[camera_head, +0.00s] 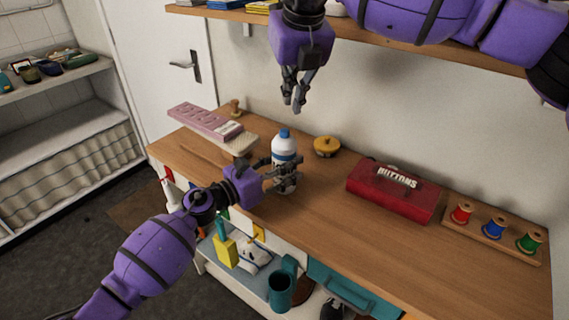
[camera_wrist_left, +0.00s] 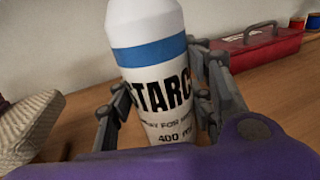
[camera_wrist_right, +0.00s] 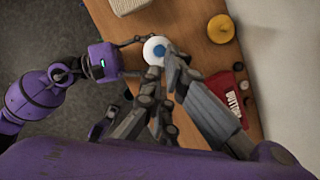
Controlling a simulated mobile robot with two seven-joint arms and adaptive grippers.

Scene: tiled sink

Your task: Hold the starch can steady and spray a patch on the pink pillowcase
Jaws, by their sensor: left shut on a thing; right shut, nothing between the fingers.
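The starch can (camera_head: 284,152) is white with a blue cap and a blue band, and stands upright on the wooden worktop. My left gripper (camera_head: 279,175) is shut around its lower body; the left wrist view shows the can (camera_wrist_left: 158,85) between the fingers, "STARC" readable. My right gripper (camera_head: 297,100) is shut and empty, above the can and apart from it. The right wrist view looks down on the can's blue top (camera_wrist_right: 156,50) beside the right fingers. The pink pillowcase (camera_head: 205,122) lies on a small padded board (camera_head: 241,142) left of the can.
A red buttons box (camera_head: 392,190) and a rack of thread spools (camera_head: 493,229) are to the right. A shelf (camera_head: 390,37) runs above. The front right worktop is clear.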

